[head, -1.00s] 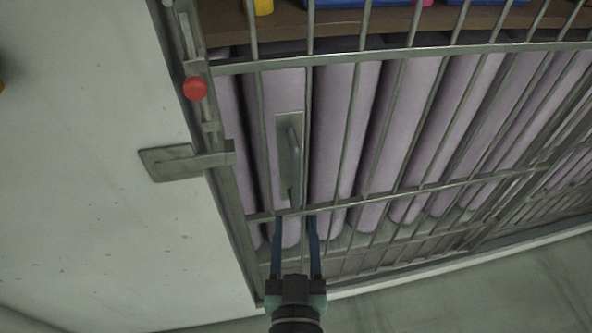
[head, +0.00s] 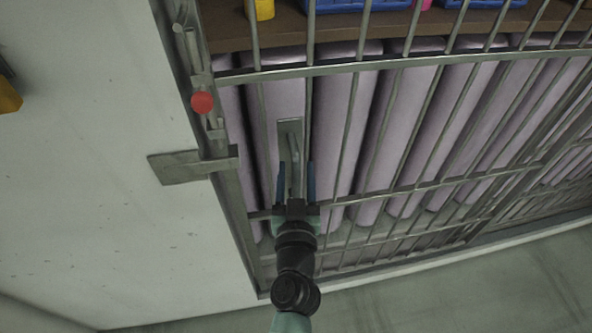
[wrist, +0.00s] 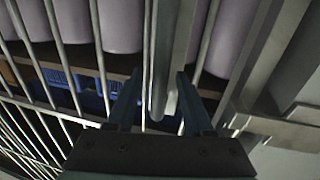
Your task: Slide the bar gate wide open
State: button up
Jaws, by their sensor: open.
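The bar gate (head: 400,193) is a grey metal frame of thin bars and crossrails. A grey pull handle (head: 291,140) on a flat plate is fixed to its left part. My gripper (head: 296,180) is open in front of the gate, with a blue finger on each side of the handle's lower part. In the wrist view the handle (wrist: 165,95) runs between my two spread fingers (wrist: 156,95); I cannot tell whether either touches it. A red knob (head: 202,102) and a latch bar sit on the gate's left edge. A grey metal plate (head: 180,167) meets that edge from the wall.
Purple rolls (head: 335,130) stand behind the bars. A brown shelf (head: 400,32) above them carries blue bins (head: 340,4) and a yellow object (head: 262,9). A pale wall (head: 90,200) lies left of the gate. Grey floor (head: 470,290) is open in front.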

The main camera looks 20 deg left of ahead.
grip_shut()
dwell(1.4)
